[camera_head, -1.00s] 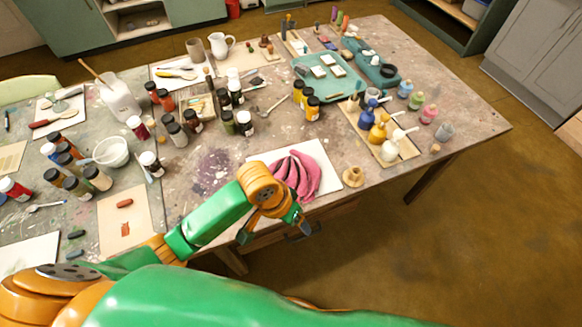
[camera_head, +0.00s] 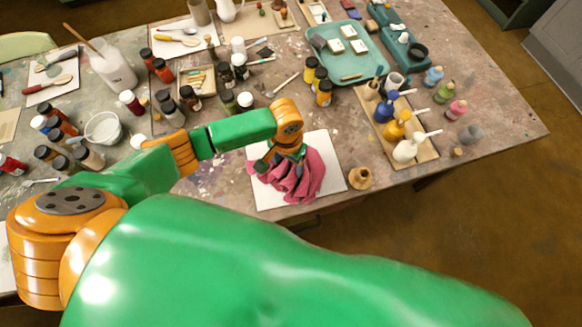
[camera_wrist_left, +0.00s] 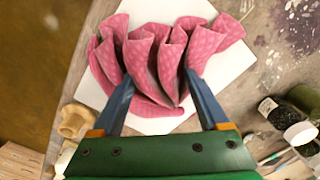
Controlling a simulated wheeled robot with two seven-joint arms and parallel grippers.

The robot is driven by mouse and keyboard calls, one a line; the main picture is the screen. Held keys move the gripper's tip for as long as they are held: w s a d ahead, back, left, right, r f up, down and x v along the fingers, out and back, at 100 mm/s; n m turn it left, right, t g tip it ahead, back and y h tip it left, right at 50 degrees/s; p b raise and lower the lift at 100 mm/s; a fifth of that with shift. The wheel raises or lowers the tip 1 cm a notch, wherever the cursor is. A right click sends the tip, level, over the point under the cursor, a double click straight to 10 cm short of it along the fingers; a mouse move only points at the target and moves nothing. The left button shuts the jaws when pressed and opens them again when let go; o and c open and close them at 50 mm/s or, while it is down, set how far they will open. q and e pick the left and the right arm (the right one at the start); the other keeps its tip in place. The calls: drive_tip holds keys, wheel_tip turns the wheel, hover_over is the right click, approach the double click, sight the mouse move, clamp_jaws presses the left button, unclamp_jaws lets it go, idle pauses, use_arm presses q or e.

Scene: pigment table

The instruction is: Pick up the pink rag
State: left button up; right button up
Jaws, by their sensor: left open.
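The pink rag (camera_head: 300,182) lies crumpled in folds on a white sheet (camera_head: 334,152) near the table's front edge. In the left wrist view the rag (camera_wrist_left: 160,52) fills the upper middle, with the sheet (camera_wrist_left: 232,66) around it. My left gripper (camera_head: 277,160) is over the rag's far left part in the head view. In the left wrist view my left gripper (camera_wrist_left: 158,84) is open, one finger on each side of the rag's middle folds. I cannot tell whether the fingers touch the cloth. My right gripper is not in view.
A small tan wooden piece (camera_head: 361,179) stands right of the sheet. A wooden tray (camera_head: 425,148) with several colored bottles is further right. Dark jars (camera_head: 245,101) and yellow-labelled jars (camera_head: 324,93) stand behind. The front edge right of the sheet is mostly clear.

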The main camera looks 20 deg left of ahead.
use_arm(q)
drive_tip(key=shift+w, duration=0.2)
drive_tip(key=shift+c, duration=0.4)
drive_tip(key=c, duration=0.3)
drive_tip(key=shift+s+r, duration=0.15)
drive_tip(key=shift+s, duration=0.2)
clamp_jaws()
drive_tip(key=shift+w, duration=0.1)
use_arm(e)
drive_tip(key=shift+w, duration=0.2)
use_arm(q)
drive_tip(key=shift+w, duration=0.1)
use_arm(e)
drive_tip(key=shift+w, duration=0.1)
